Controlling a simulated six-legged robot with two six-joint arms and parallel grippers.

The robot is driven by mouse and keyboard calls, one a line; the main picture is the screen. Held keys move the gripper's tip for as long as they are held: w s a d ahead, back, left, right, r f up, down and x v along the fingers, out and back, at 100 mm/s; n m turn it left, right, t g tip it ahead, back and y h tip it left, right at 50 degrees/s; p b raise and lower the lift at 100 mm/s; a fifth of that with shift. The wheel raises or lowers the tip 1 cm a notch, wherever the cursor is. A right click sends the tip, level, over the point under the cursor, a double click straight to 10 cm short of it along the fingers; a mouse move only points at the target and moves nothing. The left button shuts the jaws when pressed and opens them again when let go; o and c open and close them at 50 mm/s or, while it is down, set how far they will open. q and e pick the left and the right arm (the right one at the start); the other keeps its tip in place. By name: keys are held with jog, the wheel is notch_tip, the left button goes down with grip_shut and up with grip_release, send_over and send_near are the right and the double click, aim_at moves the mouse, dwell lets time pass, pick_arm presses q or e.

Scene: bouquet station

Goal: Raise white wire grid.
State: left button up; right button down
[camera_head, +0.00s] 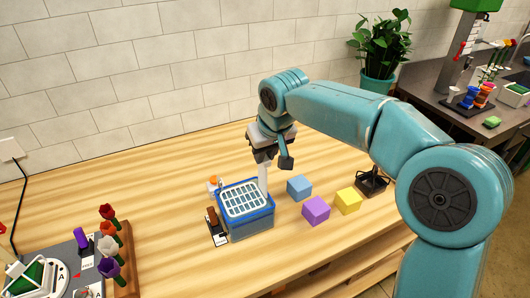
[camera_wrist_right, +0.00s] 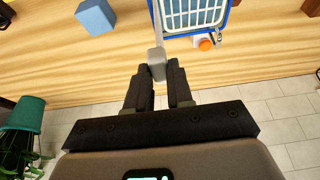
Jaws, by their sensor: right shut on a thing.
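The white wire grid (camera_head: 244,199) lies level at the top of a blue-rimmed tub (camera_head: 252,227) on the wooden table. Its pale upright handle (camera_head: 263,180) rises at the grid's right back side. My right gripper (camera_head: 263,163) points down and is shut on the top of this handle. In the wrist view, the handle's grey end (camera_wrist_right: 157,62) sits between the fingertips of the right gripper (camera_wrist_right: 158,75), and the grid (camera_wrist_right: 195,12) shows beyond it inside the blue rim. I cannot tell any gap between grid and tub. My left gripper is not in view.
Blue (camera_head: 299,187), purple (camera_head: 316,210) and yellow (camera_head: 347,201) cubes lie right of the tub. A small orange knob (camera_wrist_right: 206,44) is beside it. Several flowers in a wooden rack (camera_head: 127,262) stand at the front left.

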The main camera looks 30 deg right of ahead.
jog(key=c, duration=1.1)
grip_release()
jog(key=shift+w+r, duration=0.1)
jog(key=shift+r, duration=0.25)
jog(key=shift+o, duration=0.5)
jog(key=shift+f, duration=0.1)
jog(key=shift+r, duration=0.35)
jog(key=v, duration=1.6)
jog(key=shift+s+f+p, duration=0.15)
jog(key=shift+s+p, duration=0.15)
jog(key=shift+p, duration=0.1)
